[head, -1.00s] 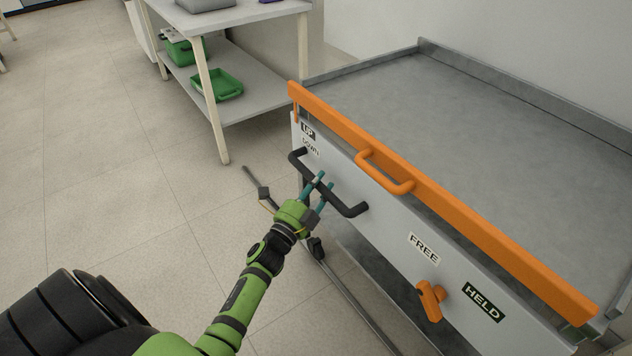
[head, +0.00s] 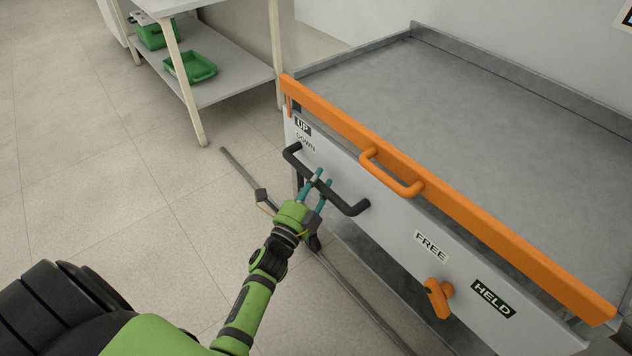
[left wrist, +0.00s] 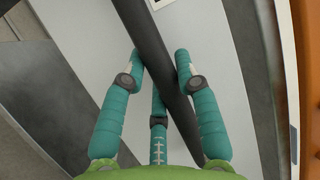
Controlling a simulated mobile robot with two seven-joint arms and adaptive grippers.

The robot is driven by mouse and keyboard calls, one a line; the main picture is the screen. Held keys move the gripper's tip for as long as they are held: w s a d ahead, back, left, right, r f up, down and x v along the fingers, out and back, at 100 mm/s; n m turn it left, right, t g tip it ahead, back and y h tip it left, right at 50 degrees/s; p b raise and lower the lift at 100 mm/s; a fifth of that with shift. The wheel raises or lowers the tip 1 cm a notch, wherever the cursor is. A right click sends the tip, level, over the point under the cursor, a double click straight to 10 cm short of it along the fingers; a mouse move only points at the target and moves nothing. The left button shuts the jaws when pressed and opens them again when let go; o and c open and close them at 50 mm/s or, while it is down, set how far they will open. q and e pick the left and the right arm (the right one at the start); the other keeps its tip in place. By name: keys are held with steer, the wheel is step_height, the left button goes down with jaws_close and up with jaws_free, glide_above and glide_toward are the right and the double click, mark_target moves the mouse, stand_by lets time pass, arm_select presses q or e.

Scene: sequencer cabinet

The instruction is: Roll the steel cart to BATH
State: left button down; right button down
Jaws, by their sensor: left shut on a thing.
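The steel cart (head: 470,85) fills the right of the head view, with a flat grey top and an orange bar (head: 440,190) along its near edge. The knob sits between FREE and HELD. My left gripper (head: 318,188) is shut on the black handle. In the left wrist view, the black handle (left wrist: 150,50) runs between its teal fingers (left wrist: 160,75). My right gripper is not in view. No BATH label shows.
A white table (head: 215,85) with a lower shelf stands at the back left, holding a green tray (head: 190,68) and a green box (head: 150,32). A grey floor rail (head: 345,285) runs by the cart's front. The tiled floor (head: 90,150) at left is clear.

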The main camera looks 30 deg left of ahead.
arm_select(q)
steer(key=c, duration=0.9)
jaws_free()
steer(key=shift+d, duration=0.35)
steer(key=shift+s+a, duration=0.1)
steer(key=shift+s+f, duration=0.1)
steer(key=shift+s, duration=0.15)
steer(key=s+f, duration=0.2)
steer(key=s, duration=0.9)
steer(key=shift+s, duration=0.15)
